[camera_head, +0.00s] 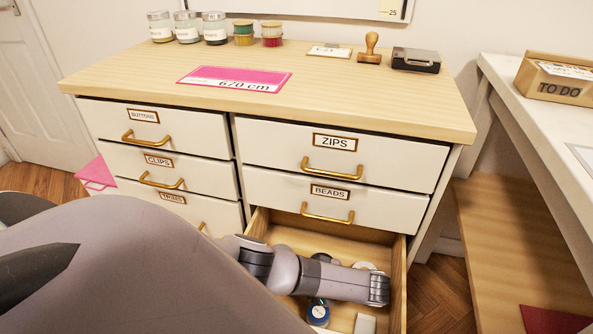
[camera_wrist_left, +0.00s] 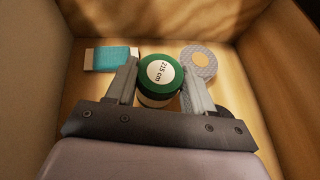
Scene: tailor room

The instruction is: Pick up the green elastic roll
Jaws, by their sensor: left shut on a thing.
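The green elastic roll (camera_wrist_left: 165,69) shows in the left wrist view, with a white top label reading 215 cm and a pale lower side. It sits between the two fingers of my left gripper (camera_wrist_left: 160,82), which is shut on it inside the open drawer (camera_head: 398,285). I cannot tell whether the roll is lifted off the drawer floor. My right gripper is in neither view.
A blue and white block (camera_wrist_left: 112,58) and a grey roll with a tan centre (camera_wrist_left: 199,61) lie beside the green roll. Drawer walls surround the gripper closely. Jars (camera_head: 187,27) and a stamp (camera_head: 370,47) stand on the cabinet.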

